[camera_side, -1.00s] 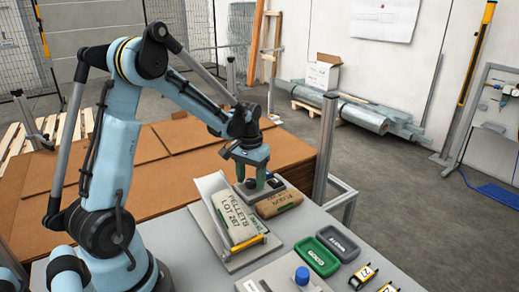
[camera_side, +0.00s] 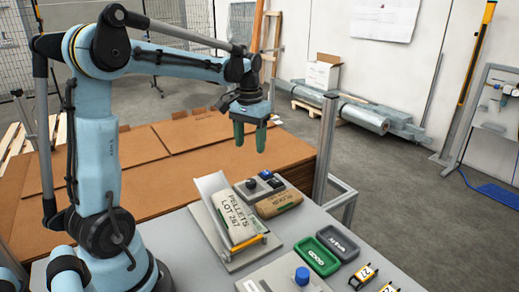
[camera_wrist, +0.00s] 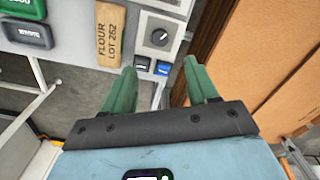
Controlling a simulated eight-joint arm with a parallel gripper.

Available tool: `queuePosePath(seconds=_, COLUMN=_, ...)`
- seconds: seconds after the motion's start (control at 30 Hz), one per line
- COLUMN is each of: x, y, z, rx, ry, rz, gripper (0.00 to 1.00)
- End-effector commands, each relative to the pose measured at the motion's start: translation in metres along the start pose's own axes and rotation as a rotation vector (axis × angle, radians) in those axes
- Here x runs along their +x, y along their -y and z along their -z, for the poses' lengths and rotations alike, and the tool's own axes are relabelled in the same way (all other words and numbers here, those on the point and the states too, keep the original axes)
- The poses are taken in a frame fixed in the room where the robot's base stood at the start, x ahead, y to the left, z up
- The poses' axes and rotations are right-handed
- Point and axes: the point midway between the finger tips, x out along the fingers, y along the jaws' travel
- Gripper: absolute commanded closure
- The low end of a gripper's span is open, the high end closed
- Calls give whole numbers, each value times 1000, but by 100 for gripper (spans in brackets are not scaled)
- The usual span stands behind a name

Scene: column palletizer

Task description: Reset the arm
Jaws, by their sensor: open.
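My gripper (camera_side: 250,138) is raised above the back of the grey table, with its two green fingers apart and nothing between them. In the wrist view my gripper (camera_wrist: 163,88) also shows open and empty. Below it is a grey control box (camera_side: 252,190) with a dark knob and two buttons, one of them blue. The wrist view shows this control box (camera_wrist: 160,32) with its knob and buttons uncovered.
A pellets bag (camera_side: 236,215) lies on a tilted stand, and a flour bag (camera_side: 278,203) lies to its right. Green (camera_side: 317,257) and dark grey (camera_side: 338,243) trays are at the table's right. Brown cardboard stacks (camera_side: 160,150) stand behind. A metal post (camera_side: 325,145) rises at the table's back corner.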

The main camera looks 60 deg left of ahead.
Motion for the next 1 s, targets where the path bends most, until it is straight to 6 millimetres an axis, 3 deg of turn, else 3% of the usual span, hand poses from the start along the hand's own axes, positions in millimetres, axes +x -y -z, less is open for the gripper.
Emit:
queuePosePath(seconds=0.3, x=-1, y=-1, z=-1, rx=2, ry=-2, rz=0, gripper=42)
queuePosePath(seconds=0.47, x=-6, y=-15, z=-12, rx=39, ry=-49, rz=-1, gripper=42)
queuePosePath(seconds=0.73, x=-15, y=-63, z=-59, rx=181, ry=-248, rz=-23, gripper=42)
queuePosePath(seconds=1.0, x=-6, y=-100, z=-110, rx=325, ry=-457, rz=-77, gripper=42)
